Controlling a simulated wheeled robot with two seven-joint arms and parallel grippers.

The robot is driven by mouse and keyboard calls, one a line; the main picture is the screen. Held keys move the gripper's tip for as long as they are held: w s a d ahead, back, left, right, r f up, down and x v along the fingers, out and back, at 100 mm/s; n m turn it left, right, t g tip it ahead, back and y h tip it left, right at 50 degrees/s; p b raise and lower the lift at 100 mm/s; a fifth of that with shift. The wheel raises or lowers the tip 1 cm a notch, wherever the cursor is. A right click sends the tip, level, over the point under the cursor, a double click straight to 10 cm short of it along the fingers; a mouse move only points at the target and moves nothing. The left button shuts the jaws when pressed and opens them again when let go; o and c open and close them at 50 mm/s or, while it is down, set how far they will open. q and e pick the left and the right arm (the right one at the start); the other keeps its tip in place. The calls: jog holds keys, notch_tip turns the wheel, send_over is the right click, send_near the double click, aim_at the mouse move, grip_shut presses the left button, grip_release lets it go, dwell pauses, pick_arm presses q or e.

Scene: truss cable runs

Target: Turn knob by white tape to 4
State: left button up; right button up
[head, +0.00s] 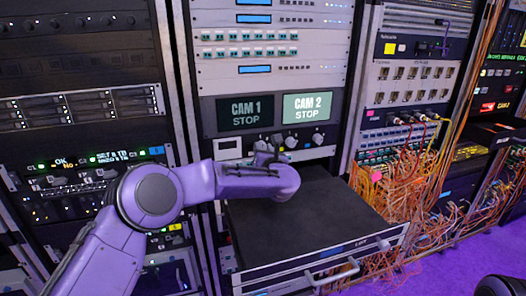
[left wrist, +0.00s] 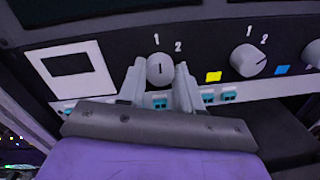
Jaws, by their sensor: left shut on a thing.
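My left gripper (head: 268,152) reaches the dark control strip under the CAM 1 and CAM 2 screens. In the left wrist view its two pale fingers (left wrist: 160,78) are shut on a round grey knob (left wrist: 160,69), one on each side. The knob's dark pointer line stands about upright. The numbers 1 and 2 show above it; other numbers are not visible. I cannot make out white tape beside this knob; a finger may hide it. A second knob (left wrist: 247,60) to the right has yellow tape (left wrist: 213,76) at its lower left.
Blue tape (left wrist: 281,69) lies right of the second knob, near a third knob (head: 317,139). A white-framed panel (left wrist: 72,65) is left of the held knob. A black pulled-out rack unit (head: 310,222) juts out below. Loose orange cables (head: 410,190) hang at the right.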

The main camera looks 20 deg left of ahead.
pick_arm(q)
jog(key=m, duration=0.9)
jog(key=shift+g, duration=0.3)
jog(key=m+p, duration=0.1)
jog(key=m, duration=0.2)
jog(key=shift+m+p, duration=0.3)
jog(key=shift+p, duration=0.1)
jog(key=m+p, duration=0.1)
jog(key=m, duration=0.2)
jog(key=shift+d+y+p, duration=0.1)
jog(key=shift+y+p, duration=0.2)
jog(key=m+p, duration=0.2)
jog(key=m, duration=0.2)
jog(key=shift+m+g, duration=0.3)
jog(key=m+p, duration=0.1)
jog(key=m, duration=0.3)
jog(key=shift+w+m+y+p, duration=0.1)
jog(key=shift+m+y+p, duration=0.35)
jog(key=shift+m, duration=1.45)
